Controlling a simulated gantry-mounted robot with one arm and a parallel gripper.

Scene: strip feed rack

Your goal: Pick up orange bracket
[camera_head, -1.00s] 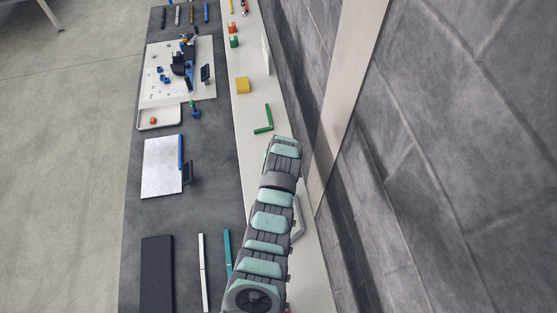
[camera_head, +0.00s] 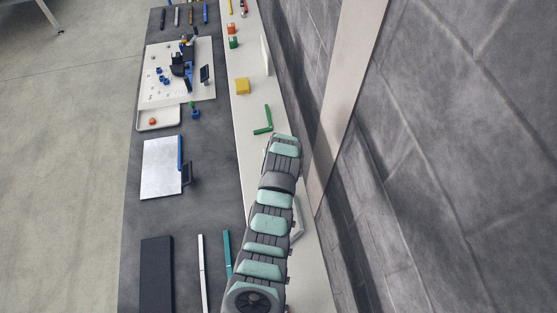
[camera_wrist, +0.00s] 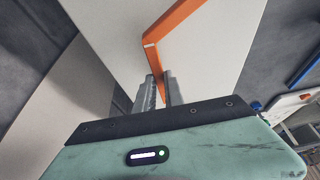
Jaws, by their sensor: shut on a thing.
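The orange bracket (camera_wrist: 178,24) shows in the wrist view as a bent, flat bar with an angled corner. My gripper (camera_wrist: 162,84) is shut on the lower leg of the bracket, which runs down between its two fingers. The bracket's other leg reaches up and to the right, over a pale surface. I cannot tell whether the bracket touches that surface. In the head view my arm hides the bracket and my gripper.
The wall (camera_head: 450,150) stands close on the right. A metal plate (camera_head: 161,167) lies on the dark bench to the left.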

